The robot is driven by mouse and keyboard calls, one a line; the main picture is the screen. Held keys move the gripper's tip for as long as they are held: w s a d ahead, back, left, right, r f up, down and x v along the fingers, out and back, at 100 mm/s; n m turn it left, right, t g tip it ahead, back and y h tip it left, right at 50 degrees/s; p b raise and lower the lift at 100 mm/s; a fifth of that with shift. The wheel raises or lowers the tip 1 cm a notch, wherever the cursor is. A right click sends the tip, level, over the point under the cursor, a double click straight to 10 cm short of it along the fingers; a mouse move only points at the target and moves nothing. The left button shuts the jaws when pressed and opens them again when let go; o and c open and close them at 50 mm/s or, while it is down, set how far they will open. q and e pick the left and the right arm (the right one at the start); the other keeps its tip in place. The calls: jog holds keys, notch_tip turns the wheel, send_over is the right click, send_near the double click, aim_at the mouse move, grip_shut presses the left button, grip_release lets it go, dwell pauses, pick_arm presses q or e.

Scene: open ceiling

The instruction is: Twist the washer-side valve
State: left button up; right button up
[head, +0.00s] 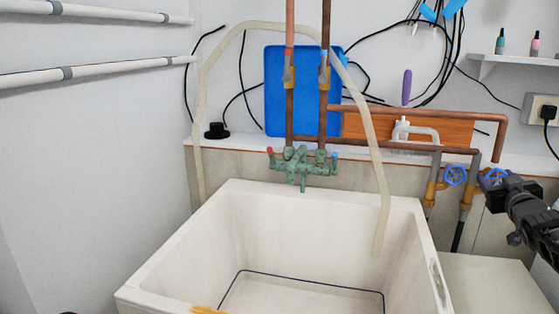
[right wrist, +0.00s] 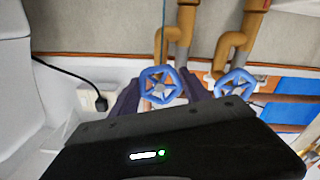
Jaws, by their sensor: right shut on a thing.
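Two blue handwheel valves sit on copper and yellowish pipes right of the sink. The left valve (head: 455,175) is free; it also shows in the right wrist view (right wrist: 235,85). The right valve (head: 496,175) is partly hidden by my right gripper (head: 486,184). In the right wrist view, the dark fingers lie on both sides of this valve (right wrist: 160,86) and are shut on its rim. I cannot tell from labels which valve is the washer-side one. My left gripper is out of view.
A white sink (head: 165,245) fills the middle, with a green tap (head: 302,168) and a pale hose (head: 376,160) hanging into it. A wall outlet (head: 541,112) with a plugged cord is at the right. A pale low surface (head: 495,285) lies below my right arm.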

jog(key=shift+f+n+b, duration=0.15)
jog(key=shift+n+b, duration=0.15)
jog(key=shift+n, duration=1.2)
jog(key=shift+n+b, duration=0.4)
jog(key=shift+n, duration=1.3)
